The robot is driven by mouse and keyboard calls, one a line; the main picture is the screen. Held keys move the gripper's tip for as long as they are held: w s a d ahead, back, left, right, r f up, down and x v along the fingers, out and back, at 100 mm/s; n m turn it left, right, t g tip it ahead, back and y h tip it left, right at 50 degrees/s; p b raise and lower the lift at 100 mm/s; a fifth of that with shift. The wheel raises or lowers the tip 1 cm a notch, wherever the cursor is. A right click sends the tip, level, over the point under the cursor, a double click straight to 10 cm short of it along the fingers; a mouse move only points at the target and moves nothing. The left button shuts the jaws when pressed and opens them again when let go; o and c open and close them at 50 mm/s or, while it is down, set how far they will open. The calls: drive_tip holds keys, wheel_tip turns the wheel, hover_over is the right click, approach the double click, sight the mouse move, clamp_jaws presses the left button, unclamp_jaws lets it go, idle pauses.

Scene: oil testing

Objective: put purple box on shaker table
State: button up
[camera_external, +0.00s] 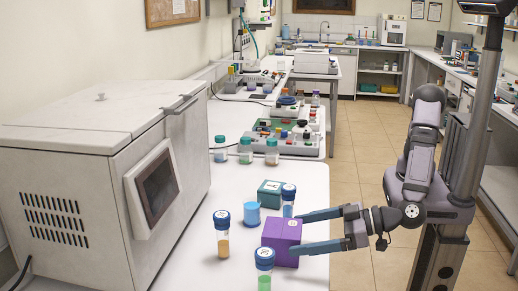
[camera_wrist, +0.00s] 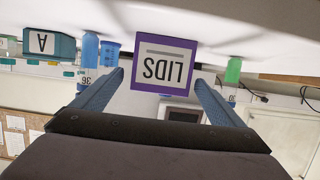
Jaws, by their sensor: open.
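The purple box (camera_external: 281,240) stands on the white bench near its front right edge. In the wrist view, which is upside down, its white face reads "LIDS" (camera_wrist: 165,64). My gripper (camera_external: 300,234) reaches in from the right with its blue fingers apart. The fingertips lie at two opposite sides of the box, one towards the back and one towards the front. In the wrist view my gripper (camera_wrist: 162,82) is open, with the box between or just beyond the tips; contact cannot be told. I cannot identify the shaker table with certainty.
A teal box (camera_external: 270,193), a blue cup (camera_external: 252,214) and a blue-lidded vial (camera_external: 288,200) stand behind the purple box. An amber vial (camera_external: 222,236) and a green vial (camera_external: 264,272) are left and front. A large white machine (camera_external: 95,190) fills the left.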

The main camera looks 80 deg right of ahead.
sight(282, 238)
drive_tip(key=shift+p+x, duration=0.75)
drive_tip(key=shift+x, duration=2.2)
drive_tip(key=shift+f, duration=0.2)
drive_tip(key=shift+s, duration=0.1)
drive_tip(key=shift+c, duration=0.3)
drive_tip(key=c, duration=1.3)
drive_tip(key=shift+o, duration=0.2)
drive_tip(key=shift+r, duration=0.1)
wheel_tip(282, 238, up, 10)
drive_tip(key=shift+f+b, duration=0.1)
drive_tip(key=shift+b, duration=0.3)
